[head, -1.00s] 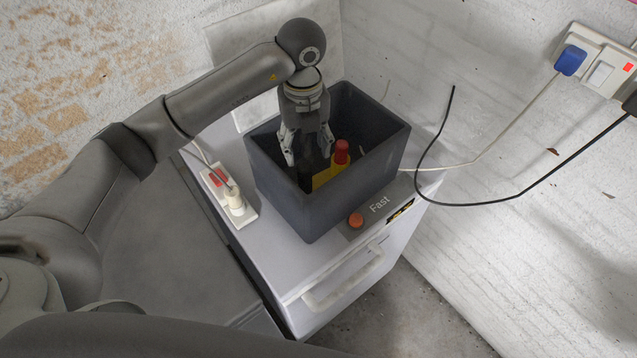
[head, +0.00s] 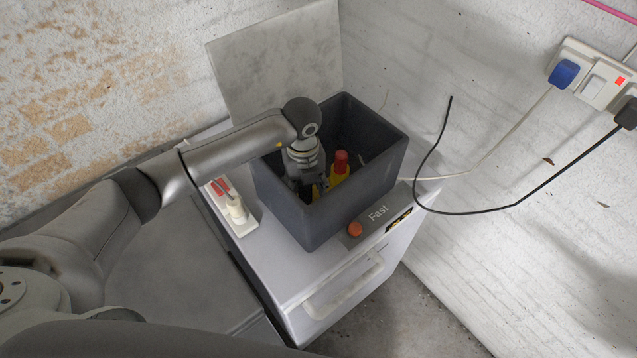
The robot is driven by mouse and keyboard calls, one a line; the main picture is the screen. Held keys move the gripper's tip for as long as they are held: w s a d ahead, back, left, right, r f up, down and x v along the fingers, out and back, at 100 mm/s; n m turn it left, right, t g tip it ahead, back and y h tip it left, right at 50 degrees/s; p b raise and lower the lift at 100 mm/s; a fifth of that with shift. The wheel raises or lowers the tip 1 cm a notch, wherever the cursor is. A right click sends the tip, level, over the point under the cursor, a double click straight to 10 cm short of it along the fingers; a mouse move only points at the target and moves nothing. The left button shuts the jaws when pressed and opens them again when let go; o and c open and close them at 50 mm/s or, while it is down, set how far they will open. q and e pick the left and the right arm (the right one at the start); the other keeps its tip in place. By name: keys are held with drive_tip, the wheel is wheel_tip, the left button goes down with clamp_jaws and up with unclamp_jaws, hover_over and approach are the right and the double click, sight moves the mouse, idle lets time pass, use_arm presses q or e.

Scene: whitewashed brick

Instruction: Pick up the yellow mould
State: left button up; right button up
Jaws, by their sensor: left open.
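The yellow mould (head: 337,178) is inside a dark grey bin (head: 324,223). Only part of it shows, beside a red-topped object (head: 341,161). My left gripper (head: 311,190) reaches down into the bin, just left of the yellow mould. It is open, and its fingertips are mostly hidden by the bin's near wall and the gripper body. I cannot tell whether the fingers touch the mould. My right gripper is not in view.
A white power strip (head: 235,211) lies left of the bin. A black cable (head: 470,212) hangs along the right wall near wall sockets (head: 597,76).

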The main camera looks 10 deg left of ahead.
use_arm(q)
drive_tip(key=shift+f, duration=0.55)
clamp_jaws()
drive_tip(key=shift+w+r, duration=0.1)
drive_tip(key=shift+r, duration=0.05)
